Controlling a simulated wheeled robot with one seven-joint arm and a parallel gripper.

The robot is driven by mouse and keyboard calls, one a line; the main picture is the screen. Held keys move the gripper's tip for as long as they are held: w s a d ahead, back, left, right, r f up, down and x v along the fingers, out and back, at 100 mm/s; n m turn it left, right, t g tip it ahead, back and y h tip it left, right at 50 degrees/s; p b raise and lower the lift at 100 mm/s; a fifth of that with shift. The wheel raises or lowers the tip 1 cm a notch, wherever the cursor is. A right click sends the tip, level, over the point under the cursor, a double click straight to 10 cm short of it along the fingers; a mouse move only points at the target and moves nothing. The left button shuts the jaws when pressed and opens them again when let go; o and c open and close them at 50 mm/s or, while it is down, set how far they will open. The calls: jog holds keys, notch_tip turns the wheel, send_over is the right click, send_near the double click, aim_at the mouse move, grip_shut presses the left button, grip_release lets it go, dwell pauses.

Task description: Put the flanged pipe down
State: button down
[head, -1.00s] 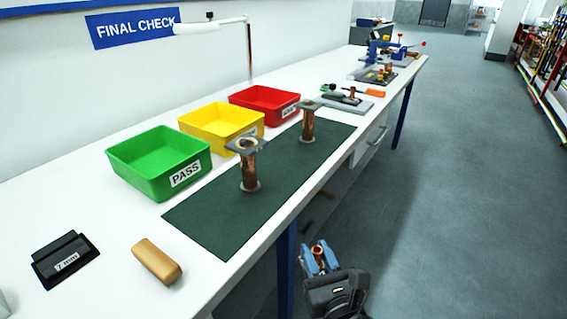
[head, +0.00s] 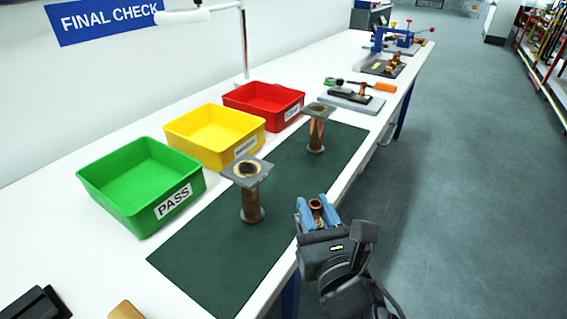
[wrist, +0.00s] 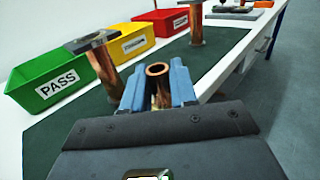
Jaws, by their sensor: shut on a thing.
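My gripper (head: 318,214) has its blue fingers shut on a copper pipe, the flanged pipe (head: 316,204), near the front edge of the bench. In the wrist view the pipe's open round end (wrist: 157,70) shows between the fingers (wrist: 157,92); its lower part and any flange are hidden. Two other copper pipes stand upright on the dark green mat (head: 205,265), each with a square grey plate on top: a nearer one (head: 250,200) left of my gripper and a farther one (head: 316,134) beyond it.
Green PASS (head: 140,190), yellow (head: 213,135) and red (head: 262,104) trays line the back of the mat. A lamp post (head: 243,45) rises behind them. A grey plate with a fitting (head: 355,98) lies farther along. The mat's near left part is clear.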

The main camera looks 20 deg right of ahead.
jog(key=w+d, duration=0.1)
jog(key=w, duration=0.5)
jog(key=w+d, duration=0.1)
jog(key=w, duration=0.5)
jog(key=w+d+p, duration=0.1)
jog(key=w, duration=0.5)
jog(key=shift+w, duration=0.3)
jog(key=shift+f+b, duration=0.65)
jog(key=shift+f, duration=1)
jog(key=shift+f, duration=0.1)
jog(key=c, duration=1.3)
grip_release()
jog(key=shift+f, duration=0.1)
jog(key=o, duration=0.4)
